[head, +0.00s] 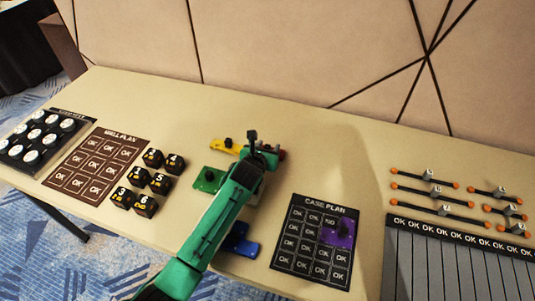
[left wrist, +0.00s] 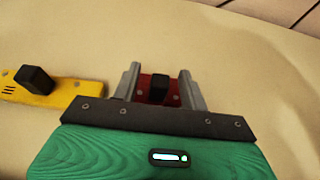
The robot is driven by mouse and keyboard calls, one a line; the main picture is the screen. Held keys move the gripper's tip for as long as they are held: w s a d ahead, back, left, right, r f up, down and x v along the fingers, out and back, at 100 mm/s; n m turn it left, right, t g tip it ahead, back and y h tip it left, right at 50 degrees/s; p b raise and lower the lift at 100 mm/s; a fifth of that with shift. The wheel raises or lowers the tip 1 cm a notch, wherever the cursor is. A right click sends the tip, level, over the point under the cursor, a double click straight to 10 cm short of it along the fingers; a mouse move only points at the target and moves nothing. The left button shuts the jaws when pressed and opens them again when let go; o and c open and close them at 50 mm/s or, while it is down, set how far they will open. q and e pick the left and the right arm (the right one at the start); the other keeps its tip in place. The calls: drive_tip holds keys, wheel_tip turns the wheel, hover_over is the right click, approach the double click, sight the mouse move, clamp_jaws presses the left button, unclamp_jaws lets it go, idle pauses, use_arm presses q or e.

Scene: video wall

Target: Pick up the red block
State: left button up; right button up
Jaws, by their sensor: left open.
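The red block (left wrist: 146,79) has a black knob on top and lies on the table. In the left wrist view it sits between the two grey fingers of my left gripper (left wrist: 159,82), which is open. The black knob stands midway between the fingers, with space on both sides. In the head view only a small red edge of the block (head: 282,154) shows beside my left gripper (head: 268,154); my gripper and green arm hide the rest. My right gripper is in neither view.
A yellow block (head: 228,146) lies just left of the red one. A green block (head: 207,180) and a blue block (head: 242,246) lie beside my arm. A purple block (head: 338,232) lies on the case plan board (head: 310,256). Several black numbered cubes (head: 160,183) stand left.

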use_arm(q)
clamp_jaws()
